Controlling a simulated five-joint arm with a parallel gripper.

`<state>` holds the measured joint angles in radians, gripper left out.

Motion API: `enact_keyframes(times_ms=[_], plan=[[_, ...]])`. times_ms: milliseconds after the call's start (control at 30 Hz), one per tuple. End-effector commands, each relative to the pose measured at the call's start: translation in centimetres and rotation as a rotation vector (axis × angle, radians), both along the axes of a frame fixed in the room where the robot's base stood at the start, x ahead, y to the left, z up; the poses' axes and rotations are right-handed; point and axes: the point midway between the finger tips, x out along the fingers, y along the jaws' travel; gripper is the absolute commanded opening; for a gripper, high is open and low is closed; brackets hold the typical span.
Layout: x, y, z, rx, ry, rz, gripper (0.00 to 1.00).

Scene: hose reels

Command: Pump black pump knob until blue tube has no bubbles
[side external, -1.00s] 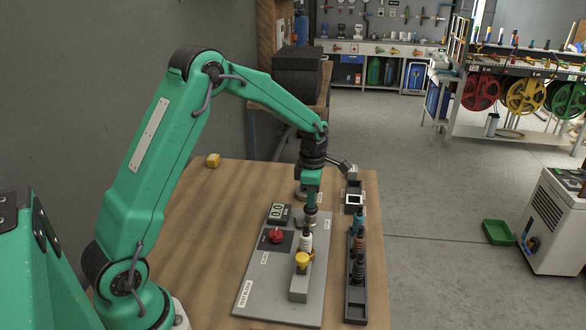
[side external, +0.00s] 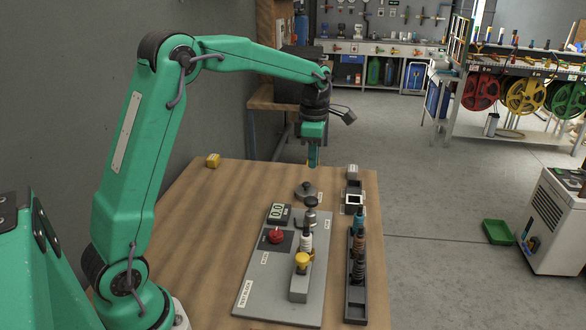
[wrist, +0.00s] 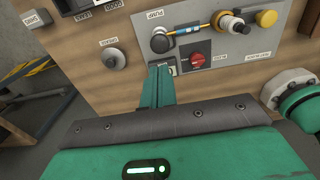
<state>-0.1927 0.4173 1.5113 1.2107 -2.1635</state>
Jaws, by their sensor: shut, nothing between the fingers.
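The black pump knob (side external: 311,203) stands upright at the far end of the grey test panel (side external: 258,285). In the wrist view the black knob (wrist: 160,42) sits beside the PUMP label. A short tube with a blue part (wrist: 188,30) and yellowish ends runs from it toward a black and white fitting (wrist: 230,22). Whether the tube holds bubbles is too small to tell. My gripper (side external: 312,166) is shut and empty, pointing down above and clear of the knob. Its fingers (wrist: 159,69) partly cover the display in the wrist view.
The panel also carries a red knob (side external: 276,236), a display (side external: 279,213) and a yellow knob (side external: 302,260). A black rack (side external: 356,306) of several fittings stands at right. A round grey knob-topped piece (side external: 305,191) lies behind the panel. The table's left side is mostly clear.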

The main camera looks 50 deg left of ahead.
Motion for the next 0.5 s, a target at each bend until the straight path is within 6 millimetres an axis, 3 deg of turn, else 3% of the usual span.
enact_keyframes(times_ms=[200,500], plan=[[0.0,0.0,1.4,0.001,-0.001,0.000,0.00],[0.0,0.0,1.5,0.000,0.000,0.000,0.00]])
